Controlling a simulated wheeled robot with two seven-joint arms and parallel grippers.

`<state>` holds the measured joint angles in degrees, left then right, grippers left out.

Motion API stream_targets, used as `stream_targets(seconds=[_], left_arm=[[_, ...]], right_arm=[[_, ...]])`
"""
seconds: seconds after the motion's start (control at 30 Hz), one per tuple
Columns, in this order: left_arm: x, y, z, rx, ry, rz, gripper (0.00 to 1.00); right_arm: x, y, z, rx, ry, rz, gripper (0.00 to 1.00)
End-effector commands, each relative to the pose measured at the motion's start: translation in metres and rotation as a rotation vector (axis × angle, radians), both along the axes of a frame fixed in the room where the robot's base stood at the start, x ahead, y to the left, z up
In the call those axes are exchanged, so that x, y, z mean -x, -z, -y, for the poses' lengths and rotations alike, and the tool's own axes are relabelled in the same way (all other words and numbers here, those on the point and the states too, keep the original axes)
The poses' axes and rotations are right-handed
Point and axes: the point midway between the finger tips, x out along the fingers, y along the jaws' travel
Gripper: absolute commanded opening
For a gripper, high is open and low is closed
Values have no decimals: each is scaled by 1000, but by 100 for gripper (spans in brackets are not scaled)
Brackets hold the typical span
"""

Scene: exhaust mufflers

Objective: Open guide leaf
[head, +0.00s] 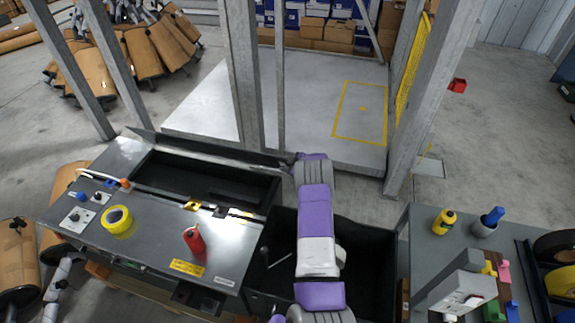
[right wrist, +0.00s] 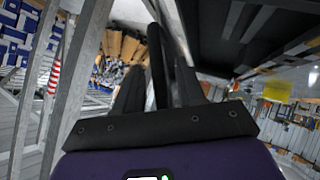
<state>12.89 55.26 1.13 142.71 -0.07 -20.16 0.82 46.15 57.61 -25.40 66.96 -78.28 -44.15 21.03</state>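The grey bench (head: 150,235) at the left has a dark open recess in its top. A long, narrow dark leaf (head: 205,147) runs along the recess's far edge, looks tilted, and is probably the guide leaf. My right gripper (head: 283,160) is at the right end of this leaf; the purple arm partly hides it. In the right wrist view its two dark fingers (right wrist: 158,90) are apart, with a thin dark bar (right wrist: 156,55) between them. Whether they press on the bar is unclear. My left gripper is not in view.
Yellow tape (head: 117,219) and a red bottle (head: 194,240) stand on the bench. A black bin (head: 365,265) lies under my right arm. Grey posts (head: 243,75) rise just behind the bench. A second table (head: 430,255) with a yellow bottle (head: 444,221) stands at the right.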

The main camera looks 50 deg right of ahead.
Motion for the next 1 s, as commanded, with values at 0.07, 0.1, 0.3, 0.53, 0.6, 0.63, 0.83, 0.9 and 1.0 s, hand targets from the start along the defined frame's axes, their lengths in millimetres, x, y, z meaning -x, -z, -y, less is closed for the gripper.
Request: stream_targets(seconds=[0.07,0.1,0.3,0.53,0.6,0.63,0.83,0.9,1.0], left_arm=[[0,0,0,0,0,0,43],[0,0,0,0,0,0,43],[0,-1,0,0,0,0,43],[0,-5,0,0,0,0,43],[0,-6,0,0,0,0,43],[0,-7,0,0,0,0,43],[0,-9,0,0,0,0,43],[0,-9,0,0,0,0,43],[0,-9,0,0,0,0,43]], right_arm=[[0,0,0,0,0,-1,39],[0,0,0,0,0,-1,39],[3,-2,0,0,1,-2,39],[26,-19,-3,0,3,-1,39],[35,-26,-5,0,4,-1,39],[39,-28,-5,1,3,-1,39],[57,-41,-9,0,2,-1,39],[60,-43,-10,0,0,-1,39],[62,-43,-11,1,0,-1,39]])
